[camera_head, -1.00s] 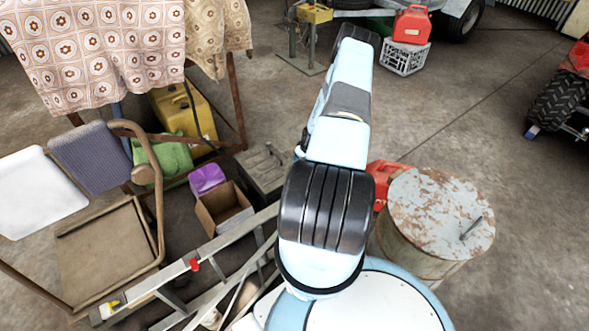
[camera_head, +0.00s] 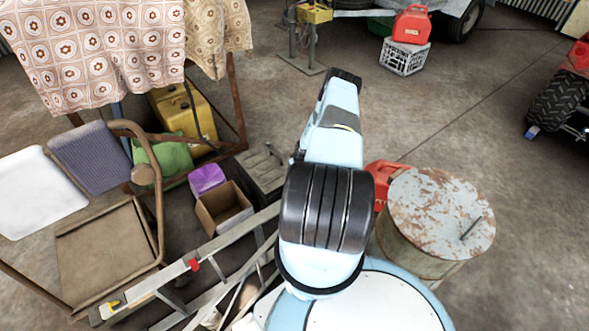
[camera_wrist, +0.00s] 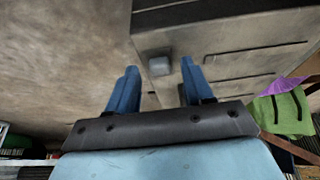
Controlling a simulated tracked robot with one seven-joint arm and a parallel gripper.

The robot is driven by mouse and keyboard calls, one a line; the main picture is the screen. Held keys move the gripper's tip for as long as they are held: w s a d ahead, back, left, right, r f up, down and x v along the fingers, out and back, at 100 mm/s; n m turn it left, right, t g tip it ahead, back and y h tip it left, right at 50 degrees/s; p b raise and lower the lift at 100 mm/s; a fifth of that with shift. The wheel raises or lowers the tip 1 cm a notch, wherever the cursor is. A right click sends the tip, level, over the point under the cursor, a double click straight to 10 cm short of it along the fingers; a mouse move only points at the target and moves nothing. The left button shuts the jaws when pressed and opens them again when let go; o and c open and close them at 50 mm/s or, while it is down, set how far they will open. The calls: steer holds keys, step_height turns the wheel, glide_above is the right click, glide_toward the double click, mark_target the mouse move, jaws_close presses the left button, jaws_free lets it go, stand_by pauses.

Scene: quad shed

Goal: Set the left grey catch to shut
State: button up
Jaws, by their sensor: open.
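The grey box (camera_head: 262,172) stands on the floor left of my arm in the head view, partly hidden by the arm. In the wrist view its ribbed grey side (camera_wrist: 222,35) fills the upper right. A small grey catch (camera_wrist: 160,66) sticks out near the box's edge there, in line with the gap between my fingers; I cannot tell its setting or whether it is the left one. My gripper (camera_wrist: 159,68) is open, with two blue fingers apart and nothing held. Contact with the catch cannot be made out. The head view does not show the fingers.
A rusty-topped drum (camera_head: 440,212) and a red can (camera_head: 384,178) stand right of my arm. A ladder (camera_head: 235,232), an open cardboard box (camera_head: 222,207) and a chair (camera_head: 105,250) crowd the left. A yellow container (camera_head: 183,110) lies behind.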

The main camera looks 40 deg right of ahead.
steer(key=shift+w+f, duration=0.15)
steer(key=shift+f, duration=0.15)
jaws_close()
stand_by(0.5)
